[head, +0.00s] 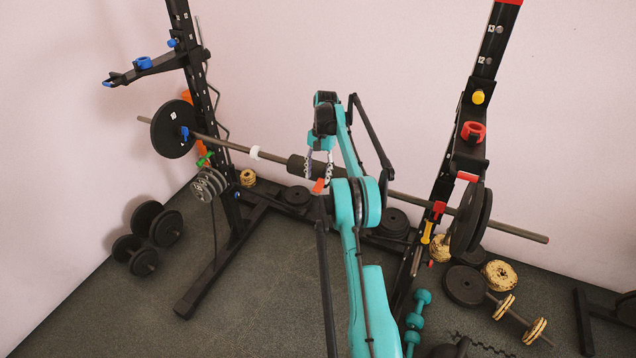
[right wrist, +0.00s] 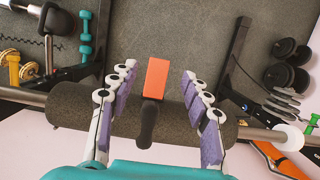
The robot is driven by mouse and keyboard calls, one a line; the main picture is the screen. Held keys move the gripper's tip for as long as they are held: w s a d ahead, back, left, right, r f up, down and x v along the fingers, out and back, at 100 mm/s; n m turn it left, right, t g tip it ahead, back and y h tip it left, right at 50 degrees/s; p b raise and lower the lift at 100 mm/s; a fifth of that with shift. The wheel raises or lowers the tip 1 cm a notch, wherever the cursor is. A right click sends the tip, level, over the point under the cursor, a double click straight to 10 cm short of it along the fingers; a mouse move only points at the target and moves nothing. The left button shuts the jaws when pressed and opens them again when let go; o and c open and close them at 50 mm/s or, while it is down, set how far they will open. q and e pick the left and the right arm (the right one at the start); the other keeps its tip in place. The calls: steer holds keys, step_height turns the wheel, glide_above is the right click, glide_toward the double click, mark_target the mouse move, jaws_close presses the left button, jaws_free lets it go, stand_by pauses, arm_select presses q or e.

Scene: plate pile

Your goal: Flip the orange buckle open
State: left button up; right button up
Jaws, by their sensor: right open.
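The orange buckle (head: 318,186) sits on the dark foam pad (head: 298,166) around the barbell's bar. In the right wrist view the buckle (right wrist: 157,77) is an orange block at the pad's edge, with a dark strap or tab (right wrist: 147,125) running across the pad (right wrist: 75,106). My right gripper (head: 320,172) is open over the pad. In the right wrist view its fingers (right wrist: 158,72) stand to either side of the buckle, with a gap on each side. How the buckle is fastened cannot be seen. My left gripper is not in view.
The barbell rests across a black rack with uprights at left (head: 210,130) and right (head: 462,140). A white collar (head: 255,152) is on the bar left of the pad. Dumbbells (head: 155,225) and loose plates (head: 500,275) lie on the floor. The floor at front left is clear.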

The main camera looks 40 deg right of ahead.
mark_target(318, 187)
steer(key=shift+s+a+v, duration=0.1)
steer(key=shift+a+v, duration=0.05)
steer(key=shift+v, duration=0.65)
steer(key=shift+s+a+v, duration=0.1)
steer(key=shift+a+v, duration=0.05)
steer(key=shift+v, duration=0.6)
steer(key=shift+s+a+v, duration=0.1)
steer(key=shift+a+v, duration=0.1)
steer(key=shift+v, duration=0.6)
